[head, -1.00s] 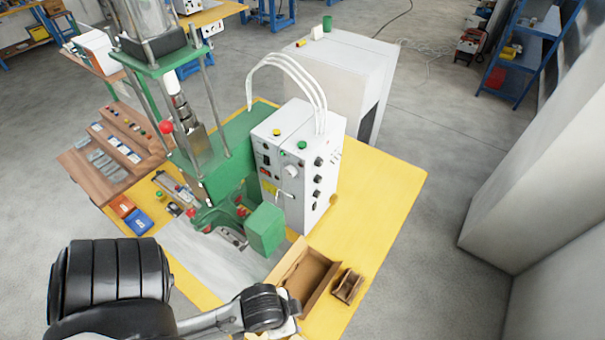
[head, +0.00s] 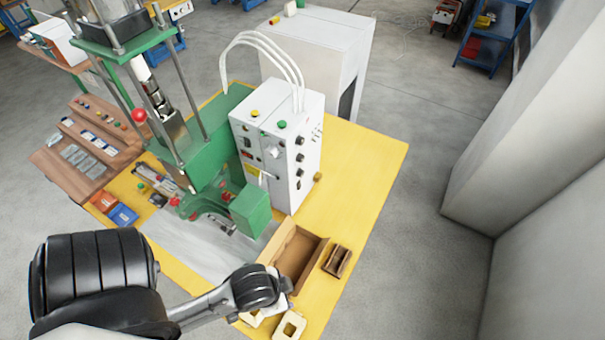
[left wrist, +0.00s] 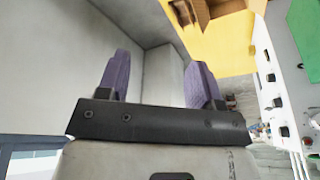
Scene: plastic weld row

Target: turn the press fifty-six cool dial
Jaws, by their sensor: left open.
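The green press (head: 205,157) stands on a yellow table with a white control box (head: 311,160) at its right. Several small black dials (head: 299,157) run down the box's right-hand face; their labels are too small to read, so I cannot tell which is the cool dial. The box also shows at the right edge of the left wrist view (left wrist: 288,75), with dark dials (left wrist: 278,102) on its face. My left gripper (left wrist: 160,68) has its two purple fingers apart with nothing between them. It is apart from the box. My right gripper is not in view.
An open cardboard box (head: 297,252) and a smaller brown holder (head: 337,260) lie on the table in front of the control box. White hoses (head: 262,40) arch over its top. The yellow table (head: 365,165) is clear right of the control box. A pale wall (head: 525,120) stands further right.

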